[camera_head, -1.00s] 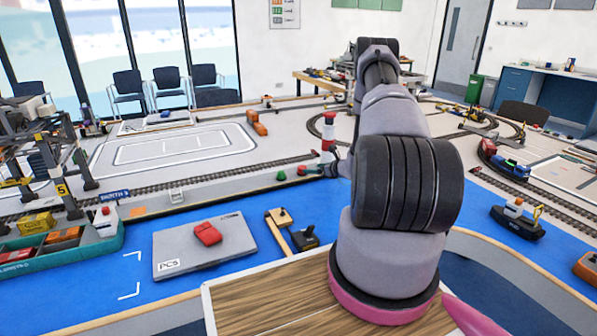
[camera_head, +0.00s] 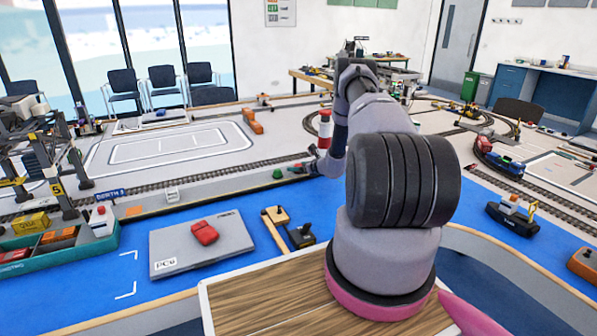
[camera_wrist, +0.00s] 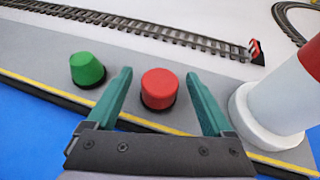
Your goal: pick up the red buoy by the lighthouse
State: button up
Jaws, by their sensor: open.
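The red buoy (camera_wrist: 160,88) is a short rounded red cone on a dark base, standing on the grey quay strip (camera_wrist: 45,75). In the wrist view my gripper (camera_wrist: 158,85) is open, with its two teal fingers apart on either side of the buoy in the picture. I cannot tell whether they touch it. The lighthouse (camera_wrist: 272,112), white with a red band, stands just right of the right finger. It also shows in the head view (camera_head: 325,129), partly behind my arm. In the head view my gripper (camera_head: 306,166) is small, low by the quay edge.
A green buoy (camera_wrist: 87,69) stands left of the left finger. A railway track (camera_wrist: 150,28) with a red buffer stop (camera_wrist: 257,52) runs behind.

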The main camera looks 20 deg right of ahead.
grip_shut()
jog(key=shift+r, duration=0.1)
